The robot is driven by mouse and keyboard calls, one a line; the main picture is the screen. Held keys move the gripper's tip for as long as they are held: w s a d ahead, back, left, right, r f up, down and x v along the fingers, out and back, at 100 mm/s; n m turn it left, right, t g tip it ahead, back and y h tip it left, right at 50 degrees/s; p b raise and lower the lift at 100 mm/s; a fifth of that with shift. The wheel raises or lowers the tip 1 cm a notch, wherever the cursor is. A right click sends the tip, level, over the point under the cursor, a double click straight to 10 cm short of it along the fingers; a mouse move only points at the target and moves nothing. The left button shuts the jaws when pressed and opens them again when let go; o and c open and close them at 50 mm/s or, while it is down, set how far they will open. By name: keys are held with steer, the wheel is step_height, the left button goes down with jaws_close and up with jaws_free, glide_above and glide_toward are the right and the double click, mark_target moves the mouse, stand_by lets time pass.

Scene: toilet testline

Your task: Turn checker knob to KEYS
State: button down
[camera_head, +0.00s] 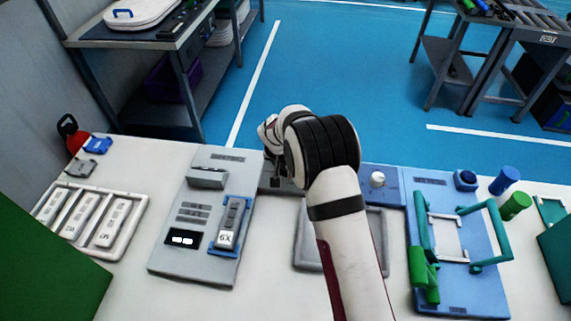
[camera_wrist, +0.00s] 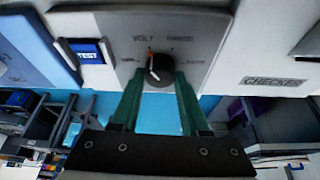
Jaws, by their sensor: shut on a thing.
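The checker knob (camera_wrist: 159,66) is a round black dial with a red mark on the grey checker panel (camera_wrist: 205,45) in the wrist view. Its red mark points toward the label that looks like VOLT. Another label sits right of it; the smaller ones are too blurred to read, and I cannot make out KEYS. My gripper (camera_wrist: 160,76) has its two green fingers either side of the knob, shut on it. In the head view, my arm hides the knob and most of the checker (camera_head: 285,182).
A small blue screen (camera_wrist: 88,52) sits beside the knob panel. In the head view, a grey tester (camera_head: 165,255) stands left, with a tray (camera_head: 140,222) of grey modules beyond it. A blue fixture (camera_head: 455,290) with green handles and a blue panel (camera_head: 393,198) with a white knob stand right.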

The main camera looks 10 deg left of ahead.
steer(key=m+h, duration=0.1)
steer(key=m, duration=0.2)
steer(key=shift+a+m+g, duration=0.15)
steer(key=shift+m+g, duration=0.15)
steer(key=shift+m, duration=0.1)
steer(key=m+h, duration=0.1)
steer(key=m, duration=0.2)
steer(key=shift+m+g, duration=0.3)
steer(key=m, duration=0.2)
steer(key=m+g+h, duration=0.1)
steer(key=m, duration=0.2)
steer(key=shift+w+a+f+g+h, duration=0.1)
steer(key=shift+w+a+g+h, duration=0.1)
steer(key=shift+g+h, duration=0.1)
steer(key=shift+w+d+m+g, duration=0.15)
steer(key=shift+m+g, duration=0.25)
steer(key=shift+m, duration=0.7)
steer(key=shift+m+h, duration=0.3)
steer(key=shift+c, duration=2)
jaws_free()
